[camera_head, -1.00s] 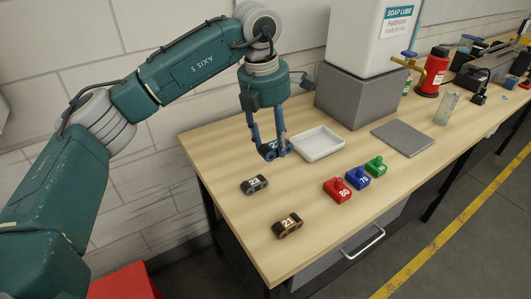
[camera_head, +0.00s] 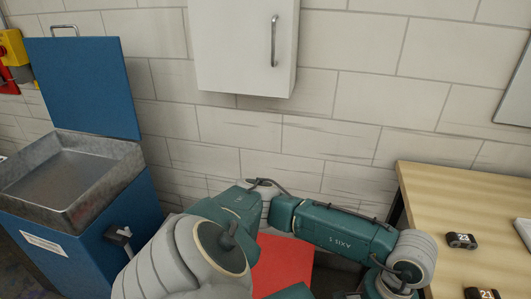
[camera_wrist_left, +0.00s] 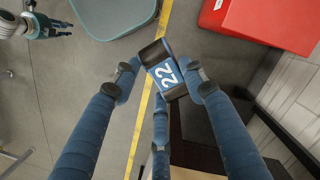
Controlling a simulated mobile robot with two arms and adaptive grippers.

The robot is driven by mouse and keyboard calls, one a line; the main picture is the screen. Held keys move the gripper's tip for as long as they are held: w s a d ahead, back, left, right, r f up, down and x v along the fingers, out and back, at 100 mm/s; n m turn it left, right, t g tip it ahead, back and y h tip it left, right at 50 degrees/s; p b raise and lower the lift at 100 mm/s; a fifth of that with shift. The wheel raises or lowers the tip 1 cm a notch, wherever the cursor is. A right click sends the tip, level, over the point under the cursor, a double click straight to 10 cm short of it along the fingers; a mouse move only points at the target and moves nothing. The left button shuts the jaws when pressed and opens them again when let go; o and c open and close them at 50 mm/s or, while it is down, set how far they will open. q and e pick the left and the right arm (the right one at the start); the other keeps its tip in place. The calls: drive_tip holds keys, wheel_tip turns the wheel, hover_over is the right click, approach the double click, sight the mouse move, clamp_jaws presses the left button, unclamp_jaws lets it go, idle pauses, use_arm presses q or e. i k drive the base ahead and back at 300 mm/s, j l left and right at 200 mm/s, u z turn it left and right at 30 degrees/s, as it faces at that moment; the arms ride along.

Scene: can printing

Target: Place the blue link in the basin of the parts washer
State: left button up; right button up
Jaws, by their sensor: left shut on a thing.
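The blue link (camera_wrist_left: 165,72), a dark piece with a blue face marked 22, is in the left wrist view. My left gripper (camera_wrist_left: 164,84) is shut on it, its blue fingers around the link's sides. The link is held over the floor. In the head view the gripper and link are out of sight below the frame; only my left arm shows. The parts washer (camera_head: 95,243) is a blue cabinet at the left with its lid (camera_head: 85,88) raised. Its grey metal basin (camera_head: 65,180) looks empty. My right gripper (camera_wrist_left: 60,28) is small at the top left of the wrist view.
The wooden table (camera_head: 430,190) at the right carries link 23 (camera_head: 461,240) and link 21 (camera_head: 482,293). A red box (camera_head: 285,262) stands on the floor behind my arm. A white wall cabinet (camera_head: 243,45) hangs above. A lever (camera_head: 120,238) sticks out from the washer's side.

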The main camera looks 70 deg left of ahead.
sight(58, 191)
drive_tip(key=u, duration=0.5)
drive_tip(key=k+j+u, duration=0.1)
drive_tip(key=u, duration=0.35)
drive_tip(key=j+u, duration=0.2)
drive_tip(key=u, duration=0.3)
drive_tip(key=j+u, duration=0.25)
drive_tip(key=j, duration=0.25)
drive_tip(key=j+u, duration=0.2)
drive_tip(key=j, duration=0.3)
drive_tip(key=i+j+u, duration=0.1)
drive_tip(key=j+u, duration=0.15)
drive_tip(key=j, duration=0.2)
drive_tip(key=i+j+u, duration=0.2)
drive_tip(key=j, duration=0.3)
drive_tip(key=k, duration=0.1)
